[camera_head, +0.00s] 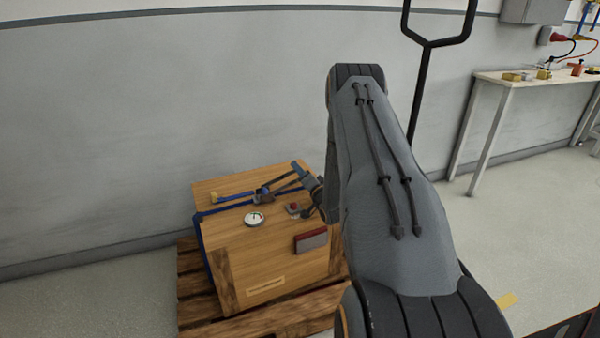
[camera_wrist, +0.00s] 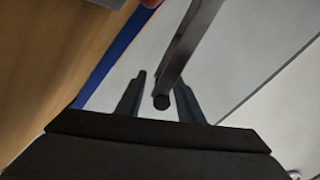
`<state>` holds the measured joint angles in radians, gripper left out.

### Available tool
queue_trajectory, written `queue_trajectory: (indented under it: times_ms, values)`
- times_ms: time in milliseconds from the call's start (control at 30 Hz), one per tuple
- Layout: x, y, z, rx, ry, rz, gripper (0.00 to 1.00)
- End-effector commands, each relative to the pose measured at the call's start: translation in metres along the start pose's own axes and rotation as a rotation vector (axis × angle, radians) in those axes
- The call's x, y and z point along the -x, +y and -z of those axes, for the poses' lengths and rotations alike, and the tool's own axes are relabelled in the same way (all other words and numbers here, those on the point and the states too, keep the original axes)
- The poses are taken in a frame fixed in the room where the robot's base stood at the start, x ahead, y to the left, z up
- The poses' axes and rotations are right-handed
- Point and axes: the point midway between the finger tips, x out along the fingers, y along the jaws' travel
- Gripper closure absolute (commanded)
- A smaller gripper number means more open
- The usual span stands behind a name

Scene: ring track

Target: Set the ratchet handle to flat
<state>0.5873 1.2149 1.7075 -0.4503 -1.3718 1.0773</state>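The ratchet (camera_head: 263,192) sits on top of a wooden crate (camera_head: 240,255), on a blue strap (camera_head: 236,197). Its handle is small and partly hidden by my arm in the head view, so its angle is hard to tell there. In the wrist view a grey metal bar, seemingly the handle (camera_wrist: 188,45), comes down from the top, its dark round end between my fingers. My gripper (camera_wrist: 160,80) is open around that end. A gap shows on the left finger's side; the bar overlaps the right finger, so contact there is unclear.
The crate stands on a wooden pallet (camera_head: 195,308) near the wall. A round white gauge (camera_head: 255,218), a red button (camera_head: 294,206) and a red-and-grey block (camera_head: 311,240) sit on it. A workbench (camera_head: 535,78) stands at the back right. Open floor lies between.

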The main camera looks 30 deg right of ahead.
Motion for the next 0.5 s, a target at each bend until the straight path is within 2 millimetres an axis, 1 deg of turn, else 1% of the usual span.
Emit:
queue_trajectory:
  times_ms: [133, 233, 500]
  values:
    - [0.002, 0.0, 0.001, 0.0, 0.001, 0.0, 0.66]
    - [0.011, 0.0, 0.001, -0.001, 0.001, -0.001, 0.66]
    - [0.054, 0.0, 0.001, -0.001, 0.001, -0.003, 0.66]
